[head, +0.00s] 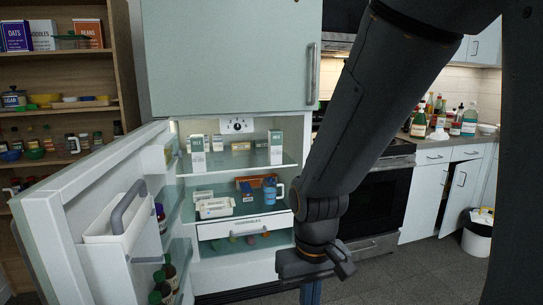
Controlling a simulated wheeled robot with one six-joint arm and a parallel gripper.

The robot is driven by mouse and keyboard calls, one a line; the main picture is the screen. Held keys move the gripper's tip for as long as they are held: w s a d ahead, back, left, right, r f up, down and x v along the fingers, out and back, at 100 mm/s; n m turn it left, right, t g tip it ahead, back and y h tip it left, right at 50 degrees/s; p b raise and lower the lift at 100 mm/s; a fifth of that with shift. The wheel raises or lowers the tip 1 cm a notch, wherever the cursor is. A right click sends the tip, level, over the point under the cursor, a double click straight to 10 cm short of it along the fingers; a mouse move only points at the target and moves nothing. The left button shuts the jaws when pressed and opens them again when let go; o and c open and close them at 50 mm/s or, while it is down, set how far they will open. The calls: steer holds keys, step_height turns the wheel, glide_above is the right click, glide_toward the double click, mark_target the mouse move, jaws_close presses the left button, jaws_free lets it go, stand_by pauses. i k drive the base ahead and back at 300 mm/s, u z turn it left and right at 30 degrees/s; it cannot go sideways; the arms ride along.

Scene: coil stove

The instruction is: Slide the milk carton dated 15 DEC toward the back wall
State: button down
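The fridge stands open, with its door swung out to the left. On its top shelf (240,165) a tall white and green carton (198,153) stands upright at the left, near the front edge. A second tall white and green carton (275,148) stands upright at the right of the same shelf. Their dates are too small to read, so I cannot tell which is 15 DEC. My gripper (311,288) hangs in front of the fridge's lower right side, below and apart from the cartons. Its fingertips are unclear at the bottom edge of the view.
Low packages (242,146) sit between the cartons, farther back. The lower shelf holds a white container (215,207) and a blue mug (269,190). The open door (75,220) bounds the left side. A stove (375,200) stands to the right.

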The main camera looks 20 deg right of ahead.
mark_target(275, 137)
steer(key=z, duration=0.55)
steer(key=i, duration=0.75)
steer(key=z, duration=0.7)
steer(key=i, duration=0.85)
steer(key=u, duration=0.2)
